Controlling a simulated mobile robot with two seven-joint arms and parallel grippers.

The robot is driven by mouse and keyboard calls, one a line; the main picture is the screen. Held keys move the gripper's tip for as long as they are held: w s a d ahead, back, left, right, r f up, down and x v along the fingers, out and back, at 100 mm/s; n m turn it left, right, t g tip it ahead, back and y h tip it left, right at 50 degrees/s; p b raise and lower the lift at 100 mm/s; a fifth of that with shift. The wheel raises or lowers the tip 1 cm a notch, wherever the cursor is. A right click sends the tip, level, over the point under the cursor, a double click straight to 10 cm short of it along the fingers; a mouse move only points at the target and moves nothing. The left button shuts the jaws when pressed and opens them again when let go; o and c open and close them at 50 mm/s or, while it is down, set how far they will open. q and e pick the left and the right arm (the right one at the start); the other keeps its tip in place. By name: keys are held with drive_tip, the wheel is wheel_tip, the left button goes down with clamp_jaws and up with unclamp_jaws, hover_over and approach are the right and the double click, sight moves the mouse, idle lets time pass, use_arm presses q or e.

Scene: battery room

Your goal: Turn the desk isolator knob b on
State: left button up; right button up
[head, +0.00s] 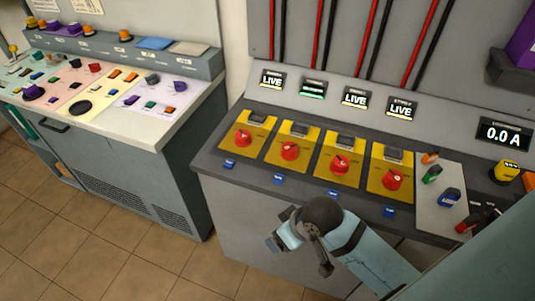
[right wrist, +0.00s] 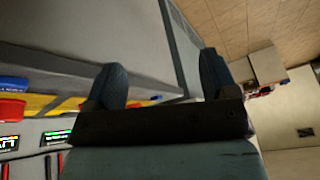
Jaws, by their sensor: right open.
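A row of red rotary knobs on yellow plates lies along the desk in the head view. I take the second from the left (head: 289,151) as isolator knob b; its lettering is too small to read. The display above it (head: 313,88) has a green bar, while the others read LIVE. My right gripper (head: 298,257) is open and empty, in front of the desk edge, below and apart from the knobs. In the right wrist view its two fingers (right wrist: 161,78) are spread with nothing between them. My left gripper is not in view.
Small blue tags (head: 278,179) line the desk's front edge. A pale panel (head: 451,211) with coloured switches is at the right, near a 0.0 A meter (head: 505,132). Another console (head: 150,140) stands at the left. Tiled floor (head: 100,225) is free in front.

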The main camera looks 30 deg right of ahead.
drive_tip(key=w+r+g, duration=0.2)
drive_tip(key=w, duration=0.7)
drive_tip(key=m+g+h, duration=0.2)
drive_tip(key=m+h, duration=0.1)
drive_tip(key=m, duration=0.3)
approach(290, 147)
drive_tip(key=f, duration=1)
drive_tip(key=shift+w+d+f+b, duration=0.15)
drive_tip(key=shift+d+f+b, duration=0.15)
drive_tip(key=shift+f, duration=0.05)
drive_tip(key=c, duration=0.9)
